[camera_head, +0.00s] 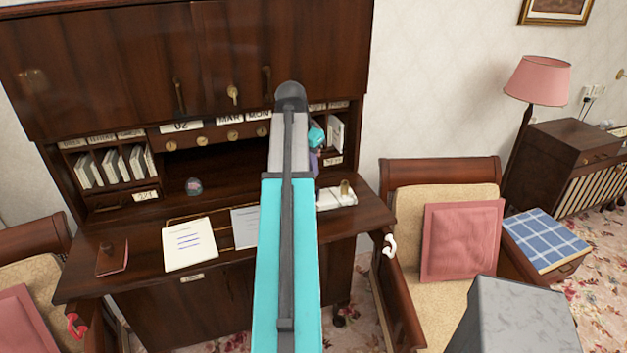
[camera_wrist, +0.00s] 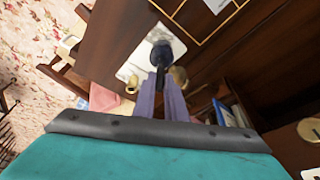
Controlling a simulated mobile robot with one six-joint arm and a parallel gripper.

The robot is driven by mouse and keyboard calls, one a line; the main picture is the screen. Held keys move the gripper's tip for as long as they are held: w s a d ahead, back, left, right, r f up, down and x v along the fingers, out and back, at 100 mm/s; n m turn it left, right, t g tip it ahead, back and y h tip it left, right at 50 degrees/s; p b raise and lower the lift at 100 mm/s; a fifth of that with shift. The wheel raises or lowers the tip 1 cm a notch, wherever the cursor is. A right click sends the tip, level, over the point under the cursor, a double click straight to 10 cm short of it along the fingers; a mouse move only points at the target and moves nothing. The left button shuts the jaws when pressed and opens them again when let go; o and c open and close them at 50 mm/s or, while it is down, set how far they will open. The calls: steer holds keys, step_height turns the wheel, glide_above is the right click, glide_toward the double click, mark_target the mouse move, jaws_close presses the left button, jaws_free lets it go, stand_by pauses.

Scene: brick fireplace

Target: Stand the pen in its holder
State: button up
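A dark pen (camera_wrist: 161,55) with a rounded blue-black end shows between the lavender fingers of my gripper (camera_wrist: 160,88) in the wrist view. The gripper appears shut on its narrow black part. The white holder stand (camera_wrist: 134,62) lies beyond the pen, with brass-coloured cups on it. I cannot tell whether the pen touches it. In the head view the stand (camera_head: 338,197) is at the desk's right end. My gripper (camera_head: 314,168) is mostly hidden behind my arm, just left of and above the stand; the pen is not visible there.
A cushioned chair (camera_head: 440,200) stands right of the desk.

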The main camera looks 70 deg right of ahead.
jaws_close()
steer(key=shift+r+p, duration=1.2)
steer(key=shift+r, duration=0.45)
stand_by(1.1)
steer(key=shift+r+p, duration=0.7)
steer(key=shift+r, duration=0.55)
steer(key=r+p, duration=0.1)
steer(key=r, duration=0.1)
steer(key=d+r+p, duration=0.1)
steer(key=r, duration=0.2)
steer(key=shift+s+r, duration=0.1)
